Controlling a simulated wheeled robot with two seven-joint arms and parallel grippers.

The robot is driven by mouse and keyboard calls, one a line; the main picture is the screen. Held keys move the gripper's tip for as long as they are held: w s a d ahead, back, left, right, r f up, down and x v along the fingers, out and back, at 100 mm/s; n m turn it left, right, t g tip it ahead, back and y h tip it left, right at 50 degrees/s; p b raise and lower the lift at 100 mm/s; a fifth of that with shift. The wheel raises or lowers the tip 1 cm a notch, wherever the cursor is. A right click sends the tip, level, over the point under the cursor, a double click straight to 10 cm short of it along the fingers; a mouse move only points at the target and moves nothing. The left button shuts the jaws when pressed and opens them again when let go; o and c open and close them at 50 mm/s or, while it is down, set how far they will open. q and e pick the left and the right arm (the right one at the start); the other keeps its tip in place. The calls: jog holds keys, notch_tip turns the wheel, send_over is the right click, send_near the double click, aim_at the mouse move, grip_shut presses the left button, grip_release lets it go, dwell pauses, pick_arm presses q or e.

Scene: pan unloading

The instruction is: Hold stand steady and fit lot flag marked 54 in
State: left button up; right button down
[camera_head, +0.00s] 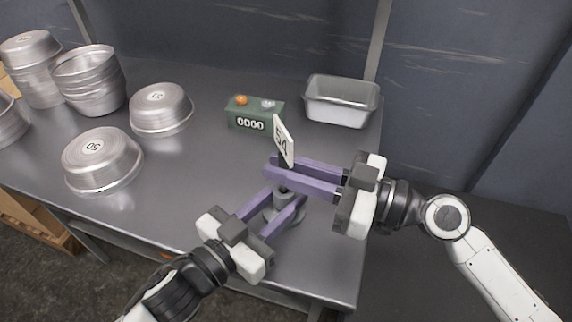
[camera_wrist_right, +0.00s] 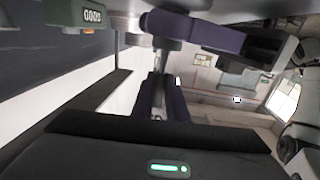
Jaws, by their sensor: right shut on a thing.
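The white lot flag marked 54 (camera_head: 284,141) is tilted above the table. My right gripper (camera_head: 272,170) is shut on the flag's lower end, its purple fingers coming in from the right. The small grey stand (camera_head: 284,196) is on the table just below. My left gripper (camera_head: 287,194) has its purple fingers on either side of the stand; whether they press on it I cannot tell. The flag's foot is hidden by the right fingers, and they seem to be above the stand. In the right wrist view the fingers are close up, and the flag is not clear.
A green counter box (camera_head: 255,113) reading 0000 is behind the flag. An empty metal loaf pan (camera_head: 341,101) stands at the back right. Upturned round pans, one marked 50 (camera_head: 102,160), and stacked pans (camera_head: 88,79) fill the left. The table's front edge is close to the stand.

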jog(key=shift+f, duration=1.5)
dwell(0.7)
jog(key=c, duration=1.7)
grip_release()
jog(key=shift+o, duration=0.2)
jog(key=v, duration=1.2)
pick_arm(q)
jog(key=o, duration=1.2)
jog(key=v, duration=1.2)
